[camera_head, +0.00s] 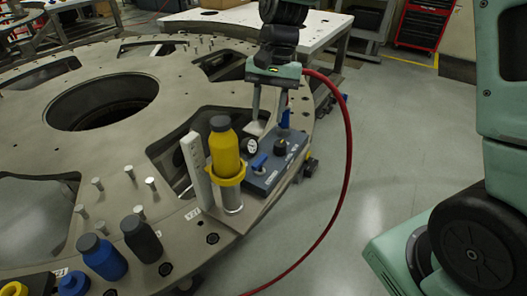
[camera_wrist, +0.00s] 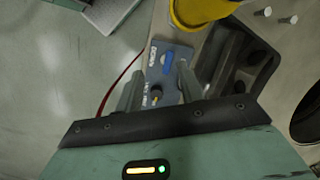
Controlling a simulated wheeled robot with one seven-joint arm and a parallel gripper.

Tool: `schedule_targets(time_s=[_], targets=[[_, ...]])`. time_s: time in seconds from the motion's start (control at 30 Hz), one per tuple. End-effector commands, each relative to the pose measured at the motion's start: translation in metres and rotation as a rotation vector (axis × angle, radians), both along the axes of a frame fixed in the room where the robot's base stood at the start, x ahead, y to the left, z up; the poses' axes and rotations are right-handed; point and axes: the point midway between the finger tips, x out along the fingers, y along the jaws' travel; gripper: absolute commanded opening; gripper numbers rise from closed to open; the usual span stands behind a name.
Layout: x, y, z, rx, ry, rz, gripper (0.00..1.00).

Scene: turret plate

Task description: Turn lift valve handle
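A small blue-grey control panel (camera_head: 268,178) sits at the edge of the turret plate. It bears a blue handle (camera_head: 259,161), a black knob (camera_head: 280,146) and a round white gauge (camera_head: 250,145). I cannot tell from the labels which handle is the lift valve. My gripper (camera_head: 270,125) points down over the panel's far end, fingers apart. In the wrist view, the near blue handle (camera_wrist: 168,63) and knob (camera_wrist: 155,96) show between the fingers; the far handle is hidden.
A yellow bottle with a dark cap (camera_head: 225,155) stands in a yellow holder left of the panel. A red hose (camera_head: 347,150) arcs down to the floor at right. Blue and black capped bottles (camera_head: 103,258) stand at the front left. Open floor lies to the right.

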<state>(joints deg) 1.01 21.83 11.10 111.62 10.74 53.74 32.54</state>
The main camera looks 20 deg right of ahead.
Motion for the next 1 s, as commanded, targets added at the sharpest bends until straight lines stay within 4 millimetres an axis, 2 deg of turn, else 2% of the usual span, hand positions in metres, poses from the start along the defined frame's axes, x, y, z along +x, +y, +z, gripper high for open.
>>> schedule_targets(time_s=[0.2,0.4,0.57,0.67,1.0], targets=[[0.044,-0.022,-0.005,0.024,0.105,-0.228,0.38],[0.07,-0.04,-0.01,0.037,0.184,-0.385,0.38],[0.07,-0.039,-0.018,0.038,0.197,-0.402,0.38],[0.065,-0.034,-0.032,0.036,0.199,-0.401,0.38],[0.049,-0.012,-0.096,0.036,0.199,-0.399,0.38]])
